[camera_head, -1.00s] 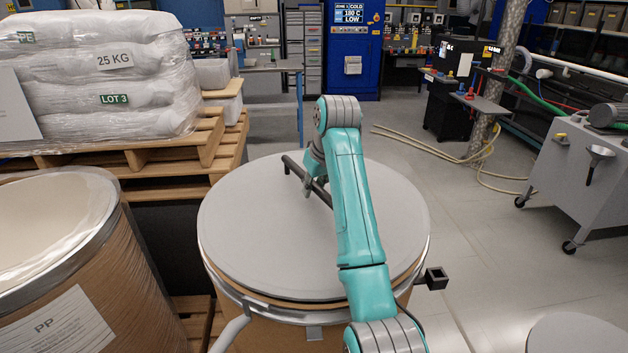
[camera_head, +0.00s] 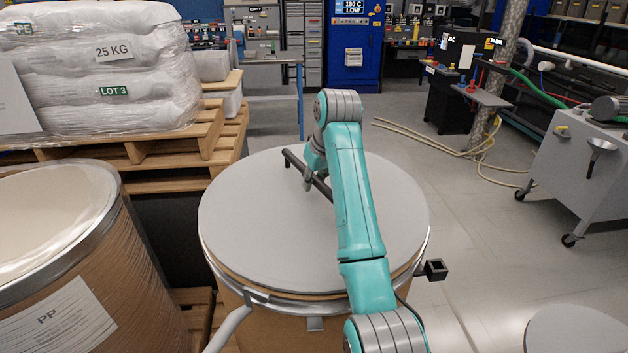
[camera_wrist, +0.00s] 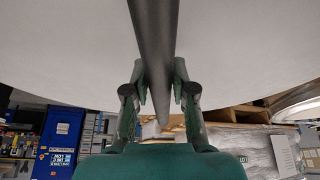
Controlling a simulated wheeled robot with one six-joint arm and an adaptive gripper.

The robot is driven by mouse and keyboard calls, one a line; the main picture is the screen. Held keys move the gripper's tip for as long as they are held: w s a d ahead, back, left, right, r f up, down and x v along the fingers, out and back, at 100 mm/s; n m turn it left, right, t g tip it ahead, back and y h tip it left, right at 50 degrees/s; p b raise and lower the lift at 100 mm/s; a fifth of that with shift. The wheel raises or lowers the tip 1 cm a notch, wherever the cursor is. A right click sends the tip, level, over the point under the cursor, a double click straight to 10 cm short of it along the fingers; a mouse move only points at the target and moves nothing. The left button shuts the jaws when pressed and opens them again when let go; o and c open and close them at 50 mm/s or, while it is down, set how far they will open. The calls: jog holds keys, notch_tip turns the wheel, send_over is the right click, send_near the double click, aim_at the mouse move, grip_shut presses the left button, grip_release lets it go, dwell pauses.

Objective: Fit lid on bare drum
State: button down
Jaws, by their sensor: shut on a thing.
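A grey round lid (camera_head: 255,215) covers the top of a brown drum (camera_head: 275,325) in the middle of the head view. A dark bar handle (camera_head: 294,163) crosses the lid. My gripper (camera_head: 311,178) is shut on this handle; the wrist view shows the bar (camera_wrist: 155,45) between both fingers (camera_wrist: 158,92). A metal ring (camera_head: 280,303) with a lever (camera_head: 230,328) runs round the drum's upper edge. A thin brown band shows between the lid's front edge and the ring. I cannot tell whether the lid rests fully on the drum.
An open drum (camera_head: 85,265) labelled PP stands close at the left. Wrapped sacks (camera_head: 110,90) on pallets (camera_head: 175,150) are behind it. A grey cart (camera_head: 580,170) stands at the right. Hoses (camera_head: 440,145) lie on the floor behind. Floor right of the drum is partly clear.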

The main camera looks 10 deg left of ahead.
jog(key=shift+f, duration=0.5)
dwell(1.1)
jog(key=c, duration=0.9)
grip_release()
jog(key=shift+o, duration=0.9)
jog(key=shift+f, duration=0.25)
jog(key=o, duration=0.3)
jog(key=shift+r, duration=0.15)
jog(key=shift+r, duration=3.45)
